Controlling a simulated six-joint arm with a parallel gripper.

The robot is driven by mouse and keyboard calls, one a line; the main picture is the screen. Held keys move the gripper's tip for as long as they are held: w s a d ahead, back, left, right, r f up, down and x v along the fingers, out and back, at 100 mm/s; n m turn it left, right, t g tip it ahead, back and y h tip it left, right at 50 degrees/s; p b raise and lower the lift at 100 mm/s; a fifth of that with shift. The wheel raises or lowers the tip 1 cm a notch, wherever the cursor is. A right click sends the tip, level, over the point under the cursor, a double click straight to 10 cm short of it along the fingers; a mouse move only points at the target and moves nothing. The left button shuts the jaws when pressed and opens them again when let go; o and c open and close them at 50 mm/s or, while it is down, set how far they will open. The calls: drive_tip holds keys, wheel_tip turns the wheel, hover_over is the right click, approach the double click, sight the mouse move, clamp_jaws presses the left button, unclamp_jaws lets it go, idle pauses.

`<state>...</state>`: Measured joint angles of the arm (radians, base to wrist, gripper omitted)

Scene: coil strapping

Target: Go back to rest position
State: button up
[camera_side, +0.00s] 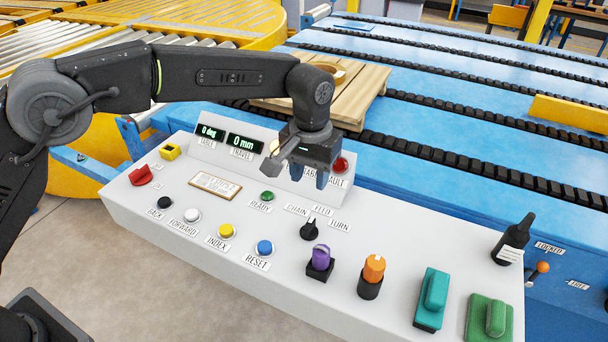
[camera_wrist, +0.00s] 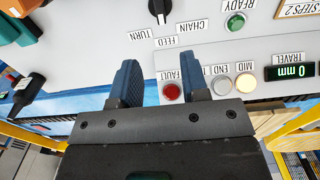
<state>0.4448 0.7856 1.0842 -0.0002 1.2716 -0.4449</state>
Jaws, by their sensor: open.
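My gripper (camera_side: 308,178) is above the back part of the white control panel (camera_side: 135,200), near the red fault lamp (camera_side: 341,164). Its two blue fingers are apart with nothing between them, as the wrist view also shows (camera_wrist: 158,85). The black selector knob (camera_side: 310,229) stands upright in front of it, clear of the fingers. The displays (camera_side: 241,142) read 0 deg and 0 mm. The panel's buttons are black (camera_side: 164,202), white (camera_side: 192,215), yellow (camera_side: 227,230) and blue (camera_side: 265,247), with a green ready lamp (camera_side: 267,196) behind them.
A purple knob (camera_side: 320,257), an orange knob (camera_side: 373,268), a teal switch (camera_side: 432,295) and a green switch (camera_side: 489,317) stand at the panel's right. A dark bottle (camera_side: 515,240) is at its right end. A wooden pallet (camera_side: 360,92) lies on the blue conveyor (camera_side: 430,105) behind.

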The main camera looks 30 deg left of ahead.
drive_tip(key=s+a+r+t, duration=0.3)
drive_tip(key=s+a+r, duration=0.8)
drive_tip(key=a+r, duration=0.35)
drive_tip(key=s+a+f+t, duration=0.1)
drive_tip(key=s+a, duration=0.3)
drive_tip(key=s, duration=0.4)
drive_tip(key=s+a+f+t, duration=0.1)
drive_tip(key=s+a+f, duration=0.2)
drive_tip(key=s, duration=0.6)
drive_tip(key=shift+a+t, duration=0.3)
drive_tip(key=shift+a, duration=0.8)
